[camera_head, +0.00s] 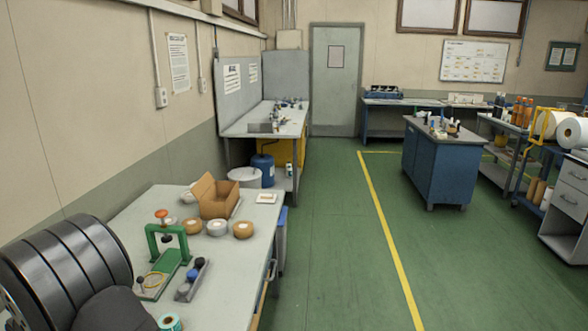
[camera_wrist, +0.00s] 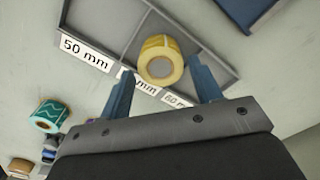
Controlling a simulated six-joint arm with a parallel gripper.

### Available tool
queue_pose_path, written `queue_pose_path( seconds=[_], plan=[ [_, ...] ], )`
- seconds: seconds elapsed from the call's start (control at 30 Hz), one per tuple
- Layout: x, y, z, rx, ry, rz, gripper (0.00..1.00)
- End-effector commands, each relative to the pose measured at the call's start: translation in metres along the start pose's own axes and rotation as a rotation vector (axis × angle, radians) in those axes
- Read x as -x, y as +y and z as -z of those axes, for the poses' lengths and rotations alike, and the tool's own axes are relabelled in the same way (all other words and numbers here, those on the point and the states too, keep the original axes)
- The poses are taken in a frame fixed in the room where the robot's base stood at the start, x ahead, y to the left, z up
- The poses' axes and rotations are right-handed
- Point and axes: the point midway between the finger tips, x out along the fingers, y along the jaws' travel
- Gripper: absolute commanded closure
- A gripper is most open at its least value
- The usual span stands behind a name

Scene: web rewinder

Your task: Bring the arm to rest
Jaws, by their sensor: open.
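My gripper (camera_wrist: 160,66) shows in the wrist view with its two blue fingers spread apart. Nothing is clamped between them. A yellow tape roll (camera_wrist: 160,59) with a pale core appears beyond the fingertips, over a grey divided tray (camera_wrist: 75,15). The roll appears between the two fingertips in the picture; I cannot tell the exact gap. The tray's front carries white labels, one reading 50 mm; the middle one is partly hidden by a finger. My gripper does not show in the head view.
A teal roll (camera_wrist: 48,115) lies outside the tray. The workbench (camera_head: 130,215) also holds a green press stand (camera_head: 167,255), an open cardboard box (camera_head: 217,197) and several tape rolls. A blue cabinet (camera_head: 440,165) stands across the green floor, which is clear between.

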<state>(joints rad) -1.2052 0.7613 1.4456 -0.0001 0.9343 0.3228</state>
Motion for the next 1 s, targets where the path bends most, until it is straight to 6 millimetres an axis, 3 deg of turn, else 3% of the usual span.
queue_pose_path(
  seconds=[0.33,0.4,0.93,1.0],
  plan=[
    [-0.034,0.000,0.000,0.000,-0.001,0.001,0.42],
    [-0.014,-0.001,0.001,0.000,0.005,0.003,0.42],
    [0.093,0.000,0.000,0.000,0.004,0.001,0.42],
    [0.069,0.000,-0.001,0.000,-0.006,-0.002,0.42]
  ],
)
